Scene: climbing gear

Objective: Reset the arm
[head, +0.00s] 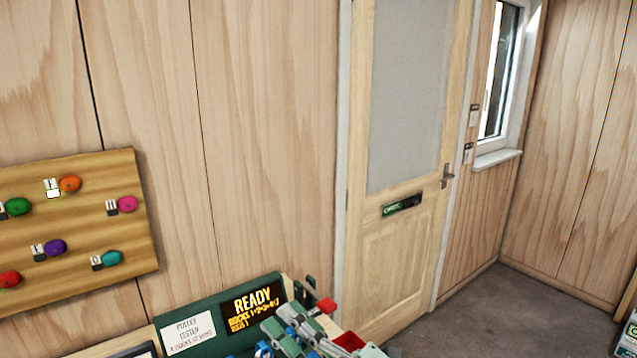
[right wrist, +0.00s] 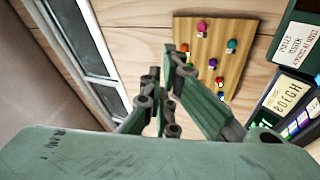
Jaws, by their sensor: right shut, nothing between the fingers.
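My right gripper (head: 272,328) shows at the bottom middle of the head view, in front of the green tester panel's lower right part. It is a grey-green linkage. In the right wrist view its fingers (right wrist: 168,62) are together with nothing between them, pointing toward the wooden wall. My left gripper is in neither view. Much of the right arm lies below the head view's edge.
A green panel bears a white "PULLEY TESTER" sign (head: 188,333) and a lit "READY" display (head: 252,306). A wooden board (head: 82,222) with several coloured holds hangs at left. A door (head: 405,230) and clear grey floor (head: 520,310) are at right.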

